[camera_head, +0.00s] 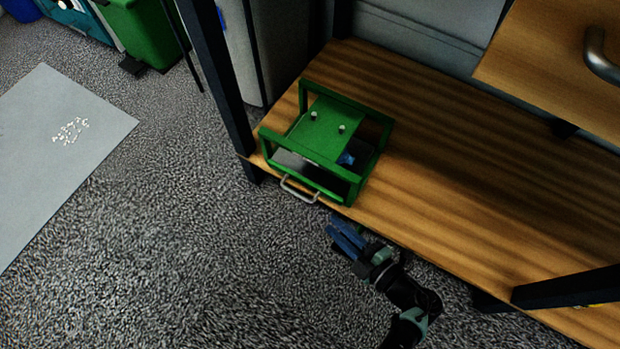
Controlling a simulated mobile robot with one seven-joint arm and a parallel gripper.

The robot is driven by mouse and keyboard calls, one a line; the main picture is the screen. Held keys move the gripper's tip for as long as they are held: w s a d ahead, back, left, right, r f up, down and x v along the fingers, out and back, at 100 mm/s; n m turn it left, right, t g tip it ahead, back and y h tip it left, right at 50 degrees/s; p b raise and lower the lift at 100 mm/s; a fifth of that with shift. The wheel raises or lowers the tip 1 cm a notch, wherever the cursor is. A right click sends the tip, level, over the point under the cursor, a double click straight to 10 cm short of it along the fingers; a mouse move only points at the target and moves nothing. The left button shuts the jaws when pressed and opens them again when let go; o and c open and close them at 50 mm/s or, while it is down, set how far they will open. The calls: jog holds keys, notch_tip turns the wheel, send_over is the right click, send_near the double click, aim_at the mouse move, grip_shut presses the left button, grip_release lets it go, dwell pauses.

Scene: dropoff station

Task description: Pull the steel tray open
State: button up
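A green open frame (317,130) with a flat top plate stands on the wooden shelf near its front left corner. The steel tray (294,161) sits low inside it, mostly hidden under the top plate. A silver bar handle (299,192) sticks out at the front, past the shelf edge. My gripper (338,224), with blue fingers, is just off the shelf's front edge, to the right of and below the handle in the picture. It appears apart from the handle. The finger gap is too small to judge. A small blue item (346,159) shows inside the frame.
The wooden shelf (470,180) is bare to the right of the frame. A dark post (215,75) rises at the shelf's left. A higher wooden panel (545,60) with a handle overhangs at upper right. The carpet (220,260) in front is clear.

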aim_at(302, 195)
jog(key=b+x, duration=0.6)
jog(key=x, duration=0.5)
jog(key=shift+a+f, duration=0.15)
jog(key=shift+a, duration=0.1)
jog(key=shift+w+a+b, duration=0.35)
jog(key=shift+w, duration=0.2)
grip_shut()
jog(key=shift+d, duration=0.1)
dwell(0.3)
